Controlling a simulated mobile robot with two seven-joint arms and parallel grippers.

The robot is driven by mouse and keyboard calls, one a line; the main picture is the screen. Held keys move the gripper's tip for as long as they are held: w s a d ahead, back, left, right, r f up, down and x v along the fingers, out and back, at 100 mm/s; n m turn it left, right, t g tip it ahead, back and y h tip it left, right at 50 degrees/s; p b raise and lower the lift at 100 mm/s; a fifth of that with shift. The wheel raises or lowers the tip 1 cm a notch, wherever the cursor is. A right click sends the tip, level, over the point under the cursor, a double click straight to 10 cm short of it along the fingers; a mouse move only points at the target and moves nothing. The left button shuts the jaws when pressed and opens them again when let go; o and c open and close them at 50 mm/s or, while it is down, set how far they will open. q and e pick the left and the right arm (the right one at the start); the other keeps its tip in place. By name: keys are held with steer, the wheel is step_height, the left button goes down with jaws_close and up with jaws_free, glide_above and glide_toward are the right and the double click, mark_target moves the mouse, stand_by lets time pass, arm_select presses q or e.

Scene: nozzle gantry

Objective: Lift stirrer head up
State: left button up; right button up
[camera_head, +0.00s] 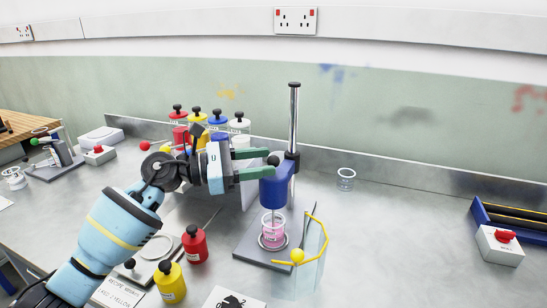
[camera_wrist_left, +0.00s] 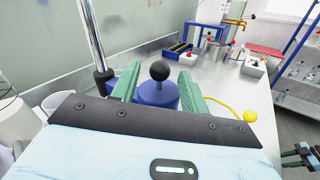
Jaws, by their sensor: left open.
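The blue stirrer head (camera_head: 277,188) sits on an upright metal post (camera_head: 294,115) above a beaker of pink liquid (camera_head: 273,232). A black ball knob (camera_head: 274,160) tops the head. My left gripper (camera_head: 262,163) is open, its green fingers level with the knob. In the left wrist view, the knob (camera_wrist_left: 159,71) and the stirrer head (camera_wrist_left: 158,94) show between the two fingers of the left gripper (camera_wrist_left: 158,88). Contact cannot be told. My right gripper (camera_wrist_left: 297,155) seems to show small at the right edge of the wrist view, its jaws unclear.
A yellow-framed clear guard (camera_head: 313,245) stands right of the beaker. An empty glass beaker (camera_head: 345,179) stands behind it. Red (camera_head: 194,245) and yellow (camera_head: 170,283) bottles stand left of the stirrer base. A red-knobbed box (camera_head: 500,245) is at far right. Bench between is clear.

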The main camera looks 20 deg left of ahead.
mark_target(274, 160)
arm_select(q)
steer(key=shift+x, duration=1.7)
jaws_close()
